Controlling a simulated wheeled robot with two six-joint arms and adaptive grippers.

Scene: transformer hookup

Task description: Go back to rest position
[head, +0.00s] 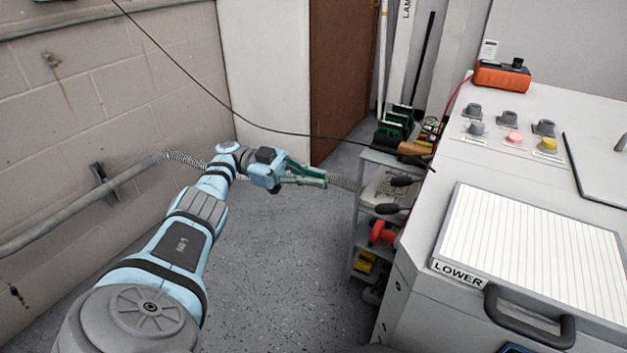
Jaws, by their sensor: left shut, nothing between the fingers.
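My left arm reaches in from the lower left, stretched out over the grey floor. My left gripper (322,179) points to the right, its green fingers shut with nothing between them. It is in open space, to the left of the shelf cart as seen in the picture. A coiled grey hose shows behind the gripper on both sides; I cannot tell whether it touches the fingers. My right gripper is not in view.
A grey shelf cart (352,250) with tools stands right of the gripper. A white cabinet (415,290) with buttons, an orange box (501,75) and a handle (528,318) fills the right. A block wall (120,90) bounds the left. The floor (280,280) between is clear.

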